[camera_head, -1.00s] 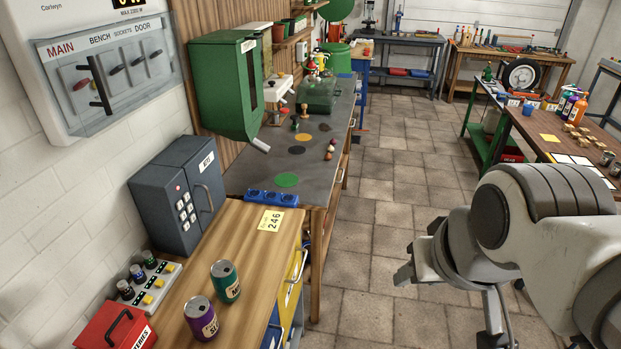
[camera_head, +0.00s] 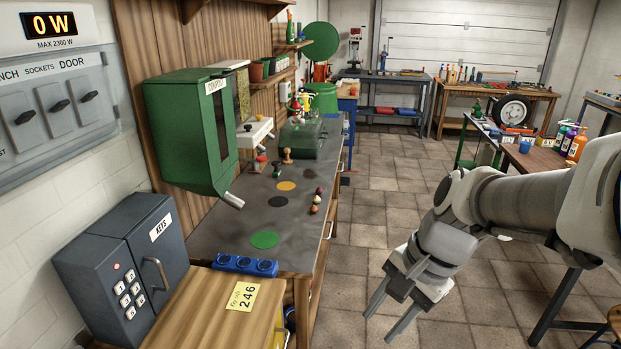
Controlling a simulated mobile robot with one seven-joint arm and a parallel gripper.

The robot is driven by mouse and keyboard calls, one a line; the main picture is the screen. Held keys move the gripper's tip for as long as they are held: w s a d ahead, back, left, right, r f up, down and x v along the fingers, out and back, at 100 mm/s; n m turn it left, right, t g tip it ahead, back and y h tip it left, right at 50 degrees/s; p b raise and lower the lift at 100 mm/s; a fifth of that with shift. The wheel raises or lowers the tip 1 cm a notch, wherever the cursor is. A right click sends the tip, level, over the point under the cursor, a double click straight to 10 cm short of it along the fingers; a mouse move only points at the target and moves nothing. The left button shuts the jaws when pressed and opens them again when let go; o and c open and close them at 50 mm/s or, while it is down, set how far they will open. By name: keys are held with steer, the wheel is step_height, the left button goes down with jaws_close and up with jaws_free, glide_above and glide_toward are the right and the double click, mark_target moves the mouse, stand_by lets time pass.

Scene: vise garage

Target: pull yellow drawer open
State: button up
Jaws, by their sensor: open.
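A narrow strip of yellow drawer front (camera_head: 280,329) shows at the bottom edge of the picture, on the right side of the wooden cabinet (camera_head: 196,305). Most of the drawer is cut off by the frame, and I cannot tell whether it is open or closed. My gripper (camera_head: 386,319) is open and empty. It hangs over the tiled floor to the right of the cabinet, apart from it, with its two fingers pointing down and to the left.
A grey keypad key box (camera_head: 125,268) stands on the cabinet's left side, near a yellow 246 note (camera_head: 243,296). A grey-topped bench (camera_head: 235,222) with a blue socket strip (camera_head: 244,264) stands behind. The floor (camera_head: 368,225) between the benches is clear.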

steer(key=w+a+f+m+y+b, duration=0.1)
steer(key=w+f+m+y+b, duration=0.35)
steer(key=f+m, duration=0.6)
steer(key=w+a+f+m+t+y+b, duration=0.1)
steer(key=w+f+m+y+b, duration=0.2)
steer(key=w+f+m, duration=0.75)
steer(key=w+a+f+m+y+b, duration=0.1)
steer(key=f+m+y+b, duration=0.45)
steer(key=f, duration=0.95)
steer(key=shift+m+h, duration=0.6)
steer(key=shift+m, duration=0.05)
steer(key=x, duration=1.6)
steer(key=shift+w+a, duration=0.2)
steer(key=shift+a, duration=0.2)
jaws_close()
